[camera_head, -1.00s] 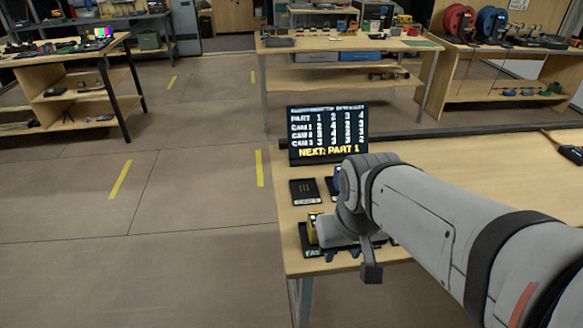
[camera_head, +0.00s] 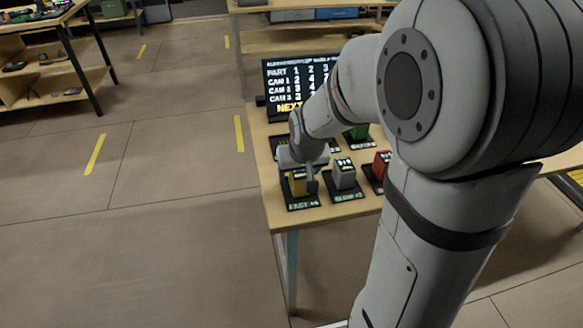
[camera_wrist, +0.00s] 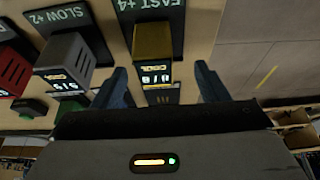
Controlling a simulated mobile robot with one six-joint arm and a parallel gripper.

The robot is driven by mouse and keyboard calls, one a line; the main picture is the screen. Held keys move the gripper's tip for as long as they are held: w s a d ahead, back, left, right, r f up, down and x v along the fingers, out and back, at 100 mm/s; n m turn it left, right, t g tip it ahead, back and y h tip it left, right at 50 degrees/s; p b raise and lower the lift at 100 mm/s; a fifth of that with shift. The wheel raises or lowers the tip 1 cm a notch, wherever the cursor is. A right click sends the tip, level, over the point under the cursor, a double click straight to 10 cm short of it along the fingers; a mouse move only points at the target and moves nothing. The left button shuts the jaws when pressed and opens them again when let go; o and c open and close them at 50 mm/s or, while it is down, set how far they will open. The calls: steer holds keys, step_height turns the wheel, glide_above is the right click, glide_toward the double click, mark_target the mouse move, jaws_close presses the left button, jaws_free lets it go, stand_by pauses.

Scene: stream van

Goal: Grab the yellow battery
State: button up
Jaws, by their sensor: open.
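The yellow battery (camera_head: 297,184) stands on a black pad (camera_head: 303,205) at the near left corner of the table. In the wrist view the yellow battery (camera_wrist: 153,42) sits on the pad marked "FAST +4" (camera_wrist: 150,10), with a lit label on its end. My gripper (camera_wrist: 162,82) is open, with one dark finger to each side of the battery's near end; I cannot tell whether they touch it. In the head view my gripper (camera_head: 303,165) is at the battery and partly hides it.
A grey battery (camera_head: 344,174) on its own pad stands just right of the yellow one, with a red battery (camera_head: 381,165) further right. A green battery (camera_head: 358,132) is behind. A display screen (camera_head: 285,85) stands at the table's back. The floor to the left is free.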

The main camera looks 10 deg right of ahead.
steer(key=x, duration=0.7)
steer(key=shift+w+d+f, duration=0.1)
steer(key=shift+w+d, duration=0.25)
steer(key=c, duration=1.3)
